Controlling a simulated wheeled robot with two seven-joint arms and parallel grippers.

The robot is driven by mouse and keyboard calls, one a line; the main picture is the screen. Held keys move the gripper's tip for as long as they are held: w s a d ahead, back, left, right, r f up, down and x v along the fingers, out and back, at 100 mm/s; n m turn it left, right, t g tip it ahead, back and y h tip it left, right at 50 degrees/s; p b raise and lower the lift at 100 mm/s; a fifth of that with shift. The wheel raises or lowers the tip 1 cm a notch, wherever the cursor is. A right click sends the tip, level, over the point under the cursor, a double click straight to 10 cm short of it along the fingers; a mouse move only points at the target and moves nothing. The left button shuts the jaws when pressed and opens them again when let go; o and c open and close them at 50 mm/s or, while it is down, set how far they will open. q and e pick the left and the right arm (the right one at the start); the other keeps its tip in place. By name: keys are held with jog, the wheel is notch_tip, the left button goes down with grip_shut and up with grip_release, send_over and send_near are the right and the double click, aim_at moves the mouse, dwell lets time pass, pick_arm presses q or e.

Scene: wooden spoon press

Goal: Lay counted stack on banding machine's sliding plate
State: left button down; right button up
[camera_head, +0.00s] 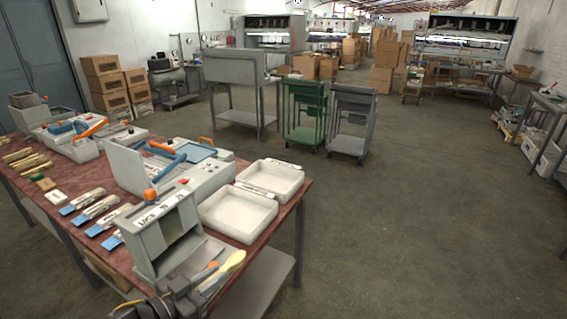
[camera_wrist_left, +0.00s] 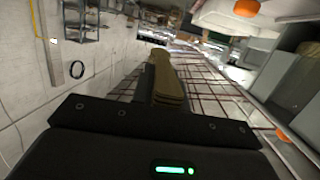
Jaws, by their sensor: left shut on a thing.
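My left gripper (camera_head: 203,283) comes in at the bottom of the head view, in front of the table's near end. It is shut on a stack of pale wooden spoons (camera_head: 229,266), whose rounded ends stick out up and to the right. The stack (camera_wrist_left: 166,82) also shows in the left wrist view, tan and layered, pointing away from the gripper. A grey upright machine (camera_head: 149,238) with an orange knob stands just behind the gripper; I take it for the banding machine. A grey plate (camera_head: 205,252) lies at its front opening, partly hidden by the gripper. My right gripper is out of view.
The red-brown table (camera_head: 288,211) carries two white trays (camera_head: 238,210) right of the machine, blue-ended tools (camera_head: 100,207) to its left, and grey equipment with orange and blue handles (camera_head: 160,165) behind. Open floor (camera_head: 420,220) lies to the right.

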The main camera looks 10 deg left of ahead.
pick_arm(q)
jog(key=shift+w+d+r+m+h, duration=0.15)
jog(key=shift+w+d, duration=0.1)
jog(key=shift+d, duration=0.2)
jog(key=shift+w+d+r+m+h, duration=0.1)
jog(key=shift+w+d+m+h, duration=0.1)
jog(key=shift+d, duration=0.25)
jog(key=shift+w+d+r, duration=0.15)
jog(key=shift+w+r, duration=0.05)
jog(key=shift+r, duration=0.15)
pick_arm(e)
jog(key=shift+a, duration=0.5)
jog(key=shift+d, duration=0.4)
